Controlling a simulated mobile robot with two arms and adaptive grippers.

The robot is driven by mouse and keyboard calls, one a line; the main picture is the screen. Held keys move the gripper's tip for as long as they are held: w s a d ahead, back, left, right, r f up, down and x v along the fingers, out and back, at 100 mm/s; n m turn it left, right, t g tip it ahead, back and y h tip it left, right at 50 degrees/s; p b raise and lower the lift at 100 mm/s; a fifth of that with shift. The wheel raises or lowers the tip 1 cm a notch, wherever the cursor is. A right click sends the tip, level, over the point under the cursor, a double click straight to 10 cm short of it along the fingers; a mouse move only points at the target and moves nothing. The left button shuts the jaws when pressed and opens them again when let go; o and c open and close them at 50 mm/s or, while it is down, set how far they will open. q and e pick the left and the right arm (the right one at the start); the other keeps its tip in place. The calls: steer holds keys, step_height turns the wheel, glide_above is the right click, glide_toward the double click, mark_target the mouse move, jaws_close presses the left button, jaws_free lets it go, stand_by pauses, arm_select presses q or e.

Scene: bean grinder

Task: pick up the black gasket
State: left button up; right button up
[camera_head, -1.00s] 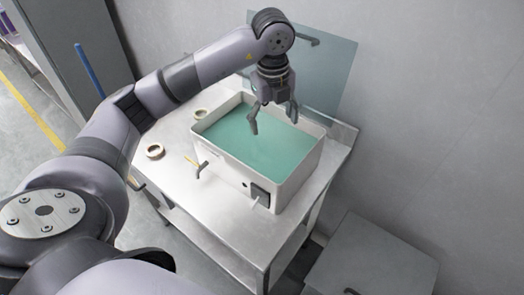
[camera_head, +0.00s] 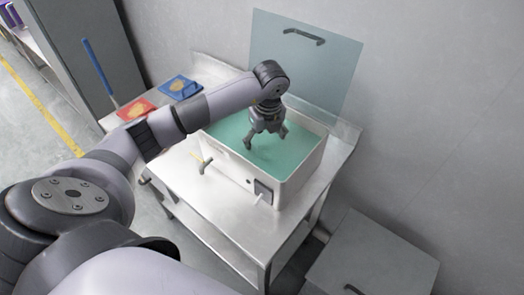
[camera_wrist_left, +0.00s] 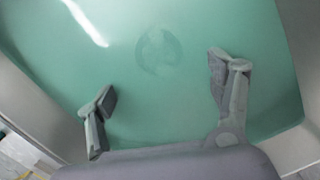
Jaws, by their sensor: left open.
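No black gasket shows clearly in either view. In the left wrist view a faint round ring shape (camera_wrist_left: 159,50) lies under the green liquid, ahead of the fingers. I cannot tell whether it is the gasket. My left gripper (camera_head: 266,140) is open over the white tank (camera_head: 284,190) of green liquid (camera_head: 288,158) in the head view. In the left wrist view the left gripper (camera_wrist_left: 161,88) has its fingers spread wide with nothing between them. The ring is beyond the fingertips, not touched. My right gripper is not in view.
The tank stands on a metal table (camera_head: 215,205) with a handled, bluish lid panel (camera_head: 305,60) upright behind it. A tap (camera_head: 201,164) is on its near left side. A grey cabinet (camera_head: 372,262) stands at right.

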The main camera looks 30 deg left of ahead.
mark_target(262, 154)
arm_select(q)
steer(key=f, duration=0.2)
steer(key=f+p, duration=0.1)
steer(key=shift+a+f, duration=0.35)
steer(key=shift+w+a+f+p, duration=0.1)
steer(key=shift+f+p, duration=0.2)
steer(key=shift+f, duration=0.1)
steer(key=c, duration=1.2)
steer(key=shift+o, duration=0.2)
